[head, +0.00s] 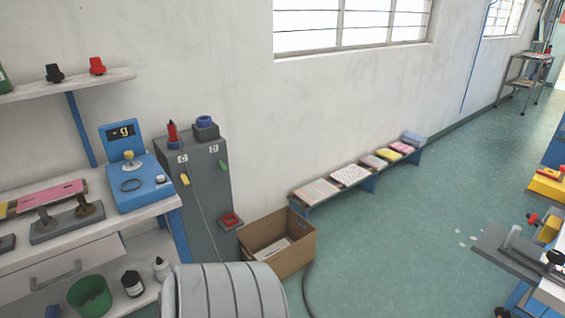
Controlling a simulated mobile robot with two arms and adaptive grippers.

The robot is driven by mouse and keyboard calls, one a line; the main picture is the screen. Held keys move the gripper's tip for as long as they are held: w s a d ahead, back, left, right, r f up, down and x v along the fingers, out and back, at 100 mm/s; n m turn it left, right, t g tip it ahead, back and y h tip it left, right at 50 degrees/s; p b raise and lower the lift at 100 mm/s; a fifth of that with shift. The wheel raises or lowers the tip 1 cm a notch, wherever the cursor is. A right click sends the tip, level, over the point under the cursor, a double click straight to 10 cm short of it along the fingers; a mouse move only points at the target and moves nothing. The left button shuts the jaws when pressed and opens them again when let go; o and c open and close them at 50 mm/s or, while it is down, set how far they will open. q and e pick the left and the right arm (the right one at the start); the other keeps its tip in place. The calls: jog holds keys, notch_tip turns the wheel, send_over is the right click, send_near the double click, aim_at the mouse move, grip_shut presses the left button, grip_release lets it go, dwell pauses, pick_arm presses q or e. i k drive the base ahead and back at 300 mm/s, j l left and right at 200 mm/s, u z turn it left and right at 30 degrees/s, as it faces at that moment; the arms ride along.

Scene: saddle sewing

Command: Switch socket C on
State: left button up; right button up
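A tall grey cabinet (200,193) stands against the wall, right of the workbench. Its face has two small white labels. The left label (183,158) looks like a C, but it is too small to be sure; the right label (213,149) is unreadable. A yellow piece (184,180) sits below the left label, with a thin cable running down. A green piece (224,166) is at the right edge. A red upright piece (172,132) and a dark block with a blue round top (205,126) stand on top. Switch positions cannot be told. Neither gripper is in view.
A workbench with a blue scale (139,182) is at left. An open cardboard box (281,252) stands on the floor right of the cabinet. A low bench (369,184) with stacked sheets lines the wall. Green floor (400,255) is clear in the middle.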

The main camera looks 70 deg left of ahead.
aim_at(185, 181)
jog(key=u, duration=0.45)
jog(key=j+u, duration=0.1)
jog(key=u, duration=0.35)
jog(key=i+u, duration=0.1)
jog(key=u, duration=0.8)
jog(key=i+u, duration=0.1)
jog(key=u, duration=0.75)
jog(key=l+u, duration=0.1)
jog(key=u, duration=0.35)
jog(key=i+l, duration=0.05)
